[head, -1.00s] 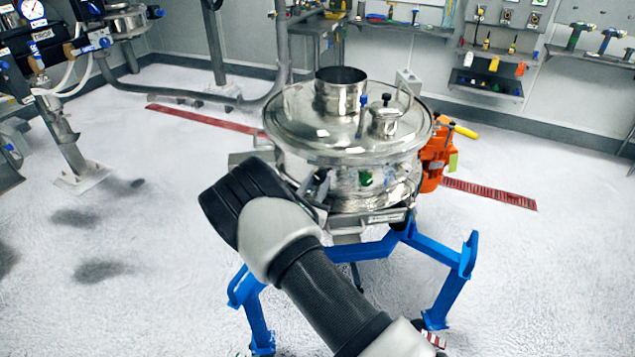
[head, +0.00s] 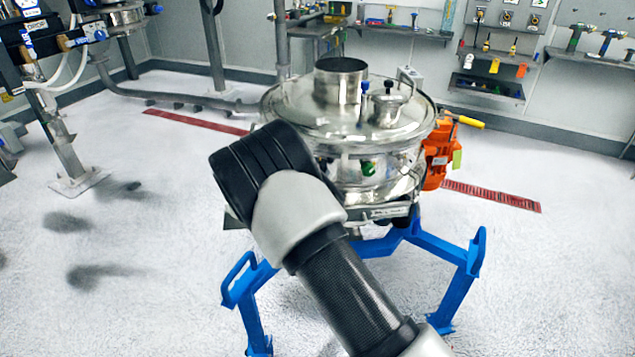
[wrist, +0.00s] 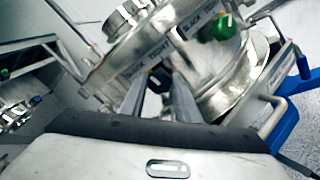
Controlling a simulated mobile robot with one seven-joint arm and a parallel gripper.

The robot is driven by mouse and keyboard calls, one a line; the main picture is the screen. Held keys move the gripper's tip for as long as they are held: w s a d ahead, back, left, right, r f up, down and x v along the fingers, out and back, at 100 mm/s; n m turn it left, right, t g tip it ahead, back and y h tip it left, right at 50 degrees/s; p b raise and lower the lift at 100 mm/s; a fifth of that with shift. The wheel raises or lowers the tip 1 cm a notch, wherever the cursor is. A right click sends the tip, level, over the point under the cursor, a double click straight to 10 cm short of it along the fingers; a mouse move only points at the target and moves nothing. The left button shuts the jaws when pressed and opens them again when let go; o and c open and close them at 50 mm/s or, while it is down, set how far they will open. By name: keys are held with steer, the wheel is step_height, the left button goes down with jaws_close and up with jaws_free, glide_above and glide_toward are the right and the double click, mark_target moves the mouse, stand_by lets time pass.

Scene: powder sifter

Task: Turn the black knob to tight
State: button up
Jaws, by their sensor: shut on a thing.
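The steel sifter (head: 375,150) stands on a blue frame. In the wrist view, the black knob (wrist: 161,74) is a small dark shape on the sifter's side, between the tips of my gripper (wrist: 159,84). The fingers are shut on it and cover part of it. Lettering reading TIGHT (wrist: 157,62) and BLACK is on the band just behind. A green knob (wrist: 222,27) is to the upper right, and it also shows in the head view (head: 367,167). In the head view my arm hides the gripper and black knob. The knob's exact turn angle cannot be told.
The blue frame (head: 455,295) stands below the sifter, with legs on both sides of my arm. An orange motor (head: 437,155) is on the sifter's right. Pipework (head: 65,150) is at the left. The white floor around is mostly clear.

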steer(key=m+b, duration=0.3)
steer(key=b, duration=0.3)
steer(key=m+b, duration=0.3)
steer(key=b, duration=0.3)
steer(key=m+b, duration=0.4)
steer(key=b, duration=0.2)
steer(key=shift+d+f, duration=0.1)
steer(key=shift+f, duration=0.2)
steer(key=shift+r+m+b, duration=0.15)
steer(key=shift+m+b, duration=0.15)
steer(key=shift+b, duration=0.05)
steer(key=o, duration=1)
steer(key=shift+o, duration=0.2)
steer(key=p+v, duration=0.1)
steer(key=v, duration=1.6)
steer(key=shift+s+p, duration=0.25)
steer(key=shift+p, duration=0.05)
